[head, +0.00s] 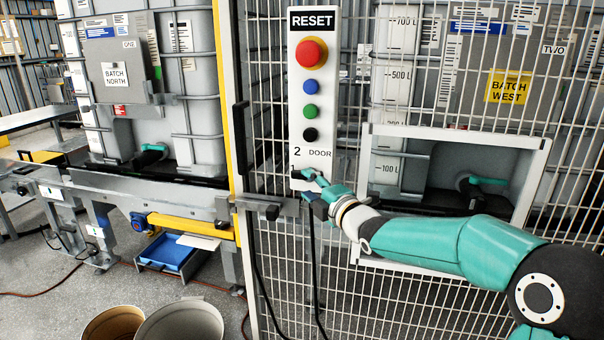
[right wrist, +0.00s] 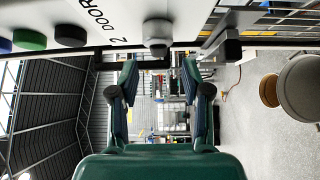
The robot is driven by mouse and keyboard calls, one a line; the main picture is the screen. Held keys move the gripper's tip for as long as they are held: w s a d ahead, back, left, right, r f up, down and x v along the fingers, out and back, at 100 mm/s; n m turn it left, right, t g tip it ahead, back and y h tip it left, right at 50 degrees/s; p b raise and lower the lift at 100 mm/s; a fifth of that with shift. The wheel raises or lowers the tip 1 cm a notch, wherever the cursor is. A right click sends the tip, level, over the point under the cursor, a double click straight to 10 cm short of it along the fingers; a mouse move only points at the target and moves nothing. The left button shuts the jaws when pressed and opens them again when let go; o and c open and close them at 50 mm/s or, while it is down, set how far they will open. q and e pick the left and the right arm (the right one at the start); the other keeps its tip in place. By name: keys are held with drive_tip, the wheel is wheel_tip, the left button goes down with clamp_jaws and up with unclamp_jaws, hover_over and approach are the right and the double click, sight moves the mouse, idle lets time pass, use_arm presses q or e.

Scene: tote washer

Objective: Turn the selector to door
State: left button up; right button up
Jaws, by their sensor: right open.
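The control panel (head: 335,80) is a tall white plate on the mesh fence, with "2" and "DOOR" printed low on it. The selector (right wrist: 158,32) is a grey knob beside the "2 DOOR" print in the right wrist view. In the head view my gripper covers it, and I cannot tell where it points. My right gripper (head: 307,180) is at the panel's lower end. In the right wrist view the same gripper (right wrist: 160,70) is open and empty, its fingers apart, with the knob just beyond and between the fingertips. My left gripper is not in view.
A red button (head: 311,53), a blue button (head: 310,86), a green button (head: 310,111) and a black button (head: 310,135) sit above the print. A framed opening (head: 537,190) is to the right. A metal latch bar (head: 262,207) and black cables lie below.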

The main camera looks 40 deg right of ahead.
sight(300, 177)
drive_tip(key=w, duration=0.2)
drive_tip(key=w+p, duration=0.1)
drive_tip(key=w, duration=0.2)
drive_tip(key=shift+d, duration=0.2)
drive_tip(key=shift+s, duration=0.1)
clamp_jaws()
